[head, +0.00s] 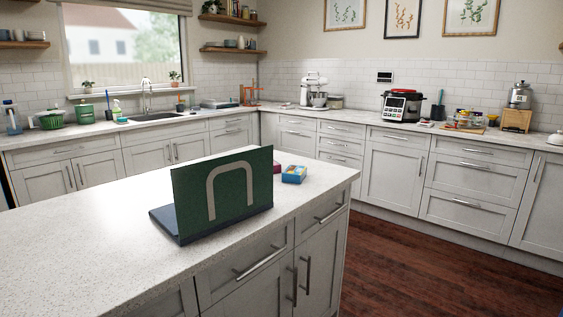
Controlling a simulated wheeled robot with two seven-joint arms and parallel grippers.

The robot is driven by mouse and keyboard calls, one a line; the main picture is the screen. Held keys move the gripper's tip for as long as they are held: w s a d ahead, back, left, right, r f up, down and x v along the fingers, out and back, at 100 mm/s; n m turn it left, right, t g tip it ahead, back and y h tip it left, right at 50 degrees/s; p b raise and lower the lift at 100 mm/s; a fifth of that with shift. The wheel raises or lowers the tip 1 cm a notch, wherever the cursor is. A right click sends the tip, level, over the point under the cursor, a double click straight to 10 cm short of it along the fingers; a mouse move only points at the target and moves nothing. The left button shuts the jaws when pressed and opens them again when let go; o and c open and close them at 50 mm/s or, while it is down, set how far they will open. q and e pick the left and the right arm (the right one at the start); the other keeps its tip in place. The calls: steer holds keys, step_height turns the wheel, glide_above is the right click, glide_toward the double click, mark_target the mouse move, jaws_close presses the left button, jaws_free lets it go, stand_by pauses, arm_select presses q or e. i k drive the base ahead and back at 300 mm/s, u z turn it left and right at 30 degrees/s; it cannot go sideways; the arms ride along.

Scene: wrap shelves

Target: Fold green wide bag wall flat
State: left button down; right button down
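The green wide bag wall (223,192) stands upright on the island counter, near its front edge. It is a dark green panel with a pale arch-shaped handle on its face. A dark blue flat part (163,219) lies on the counter at its lower left and seems joined to its base. The inside behind the green wall is mostly hidden. Neither of my grippers shows in the head view.
A small blue and yellow box (294,174) sits on the island right of the bag, with a dark red item (277,168) beside it. The island counter (80,255) is clear on the left. Cabinets with appliances line the back wall.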

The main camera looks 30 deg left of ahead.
mark_target(208, 194)
steer(key=z, duration=0.1)
steer(key=i, duration=0.2)
steer(key=u, duration=1)
